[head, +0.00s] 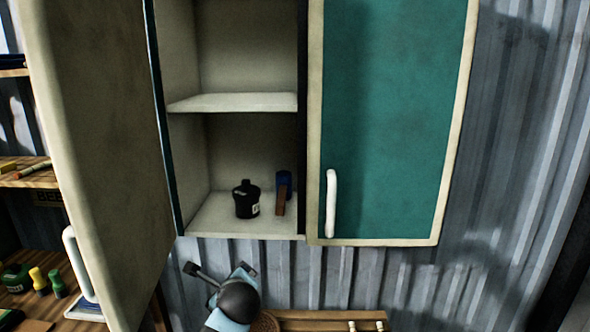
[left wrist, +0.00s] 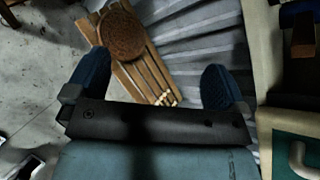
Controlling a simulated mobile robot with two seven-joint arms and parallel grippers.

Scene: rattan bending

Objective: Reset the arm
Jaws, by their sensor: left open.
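My left gripper (head: 222,272) is at the bottom of the head view, below the open cabinet and in front of the corrugated wall. In the left wrist view its two blue-padded fingers (left wrist: 155,80) are spread wide with nothing between them. The dark round joint of my left arm hides part of the gripper in the head view. My right gripper is in neither view.
The cabinet (head: 232,102) has its left door (head: 95,120) swung open and its teal right door (head: 390,120) shut. A black jar (head: 246,200) and a blue-and-brown item (head: 283,190) stand inside. A wooden slatted rack (left wrist: 142,68) carries a round woven piece (left wrist: 120,35). Shelves (head: 30,178) stand left.

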